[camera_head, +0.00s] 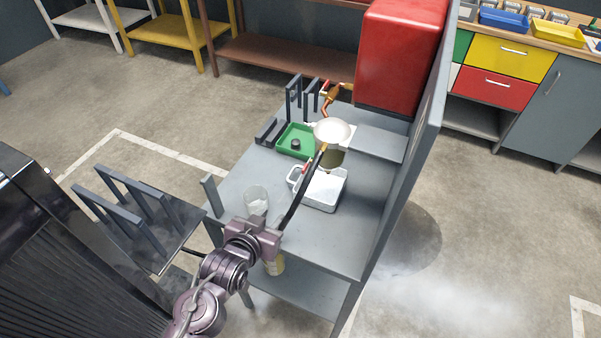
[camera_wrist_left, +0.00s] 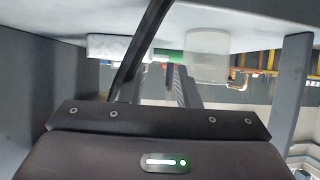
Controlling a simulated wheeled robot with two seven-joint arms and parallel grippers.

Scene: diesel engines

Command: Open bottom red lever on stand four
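My left gripper (camera_head: 318,155) reaches in from the bottom left over a grey stand (camera_head: 345,238). Its long dark finger slants up and right, ending near a white round dish (camera_head: 332,131). Another red piece (camera_head: 325,88) sits by the copper-coloured pipe (camera_head: 332,96) at the back. No number on the stand is readable. My right gripper is not in view.
A black slatted unit (camera_head: 70,255) stands left. Floor is open right.

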